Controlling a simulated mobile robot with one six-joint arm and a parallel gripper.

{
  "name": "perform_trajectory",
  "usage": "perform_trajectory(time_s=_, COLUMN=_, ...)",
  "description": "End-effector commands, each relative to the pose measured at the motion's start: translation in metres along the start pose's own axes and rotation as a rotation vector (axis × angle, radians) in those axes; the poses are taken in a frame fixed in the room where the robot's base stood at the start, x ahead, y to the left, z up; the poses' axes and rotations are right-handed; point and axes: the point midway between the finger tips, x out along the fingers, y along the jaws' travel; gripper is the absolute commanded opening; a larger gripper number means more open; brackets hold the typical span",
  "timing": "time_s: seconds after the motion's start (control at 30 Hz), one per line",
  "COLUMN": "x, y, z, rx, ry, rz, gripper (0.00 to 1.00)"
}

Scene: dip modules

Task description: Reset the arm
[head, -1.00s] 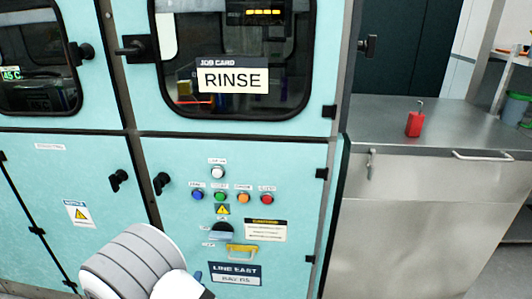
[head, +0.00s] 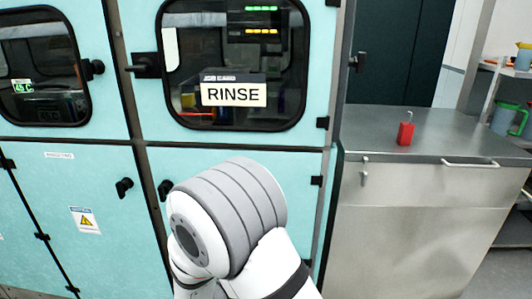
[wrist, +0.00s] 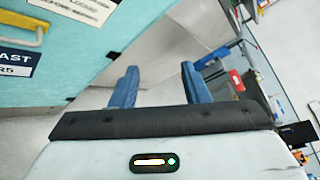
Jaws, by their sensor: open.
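My gripper (wrist: 157,88) shows in the wrist view with its two blue fingers apart and nothing between them. Beyond the fingers are the grey floor and a pale surface. In the head view my white and grey arm rises in front of the teal machine (head: 235,155) and hides most of its lower right panel. The gripper itself is hidden in the head view.
A RINSE job card (head: 234,93) is on the machine's window. A steel cabinet (head: 420,200) stands to the right with a red object (head: 405,134) on top.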

Motion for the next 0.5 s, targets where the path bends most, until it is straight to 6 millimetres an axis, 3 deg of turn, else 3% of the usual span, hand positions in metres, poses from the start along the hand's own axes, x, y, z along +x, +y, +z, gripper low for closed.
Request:
perform_trajectory(time_s=0.03, x=0.012, y=-0.031, z=-0.003, rx=0.120, ry=0.098, rz=-0.024, gripper=0.42)
perform_trajectory(time_s=0.2, x=0.034, y=-0.112, z=-0.040, rx=0.599, ry=0.455, rz=-0.137, gripper=0.42)
perform_trajectory(time_s=0.33, x=0.032, y=-0.159, z=-0.067, rx=0.986, ry=0.703, rz=-0.260, gripper=0.42)
perform_trajectory(time_s=0.5, x=0.014, y=-0.205, z=-0.091, rx=1.507, ry=0.993, rz=-0.465, gripper=0.42)
